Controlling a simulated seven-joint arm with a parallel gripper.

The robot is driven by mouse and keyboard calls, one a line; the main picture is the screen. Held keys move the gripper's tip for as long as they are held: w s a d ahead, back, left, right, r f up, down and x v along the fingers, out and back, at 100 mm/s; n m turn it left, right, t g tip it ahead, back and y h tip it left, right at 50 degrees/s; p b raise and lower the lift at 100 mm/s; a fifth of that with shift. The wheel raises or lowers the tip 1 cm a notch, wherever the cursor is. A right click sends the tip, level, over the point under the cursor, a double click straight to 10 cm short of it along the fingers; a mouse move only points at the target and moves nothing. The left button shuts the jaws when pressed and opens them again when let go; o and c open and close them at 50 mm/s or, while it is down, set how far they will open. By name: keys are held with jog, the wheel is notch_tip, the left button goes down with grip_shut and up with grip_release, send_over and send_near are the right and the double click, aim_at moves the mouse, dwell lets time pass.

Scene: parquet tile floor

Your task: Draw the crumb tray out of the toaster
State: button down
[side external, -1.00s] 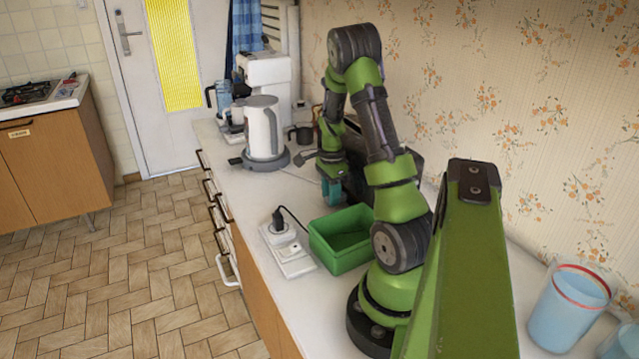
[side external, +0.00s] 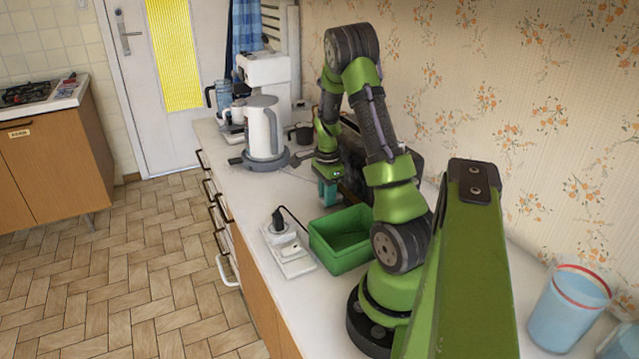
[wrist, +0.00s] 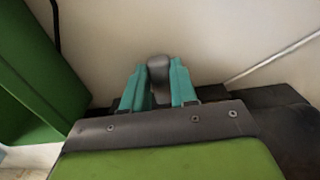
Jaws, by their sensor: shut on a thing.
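The black toaster (side external: 354,160) stands on the counter by the wall, partly hidden behind my arm. Its dark body also shows at the right of the wrist view (wrist: 280,122). My gripper (side external: 327,193) points down at the toaster's near left side. In the wrist view, its teal fingers (wrist: 158,78) are closed on a rounded grey piece (wrist: 158,64), which looks like the crumb tray's handle. The rest of the crumb tray is hidden, so I cannot tell how far out it is.
A green bin (side external: 340,255) stands close in front of the gripper, beside a white socket block (side external: 289,251) with a plugged-in cord. A kettle (side external: 263,130) and a coffee machine (side external: 265,72) stand beyond. Blue cups (side external: 565,312) are at the right.

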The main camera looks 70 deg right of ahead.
jog(key=shift+w+a, duration=4.2)
jog(key=shift+w+a, duration=0.1)
jog(key=shift+r, duration=4.05)
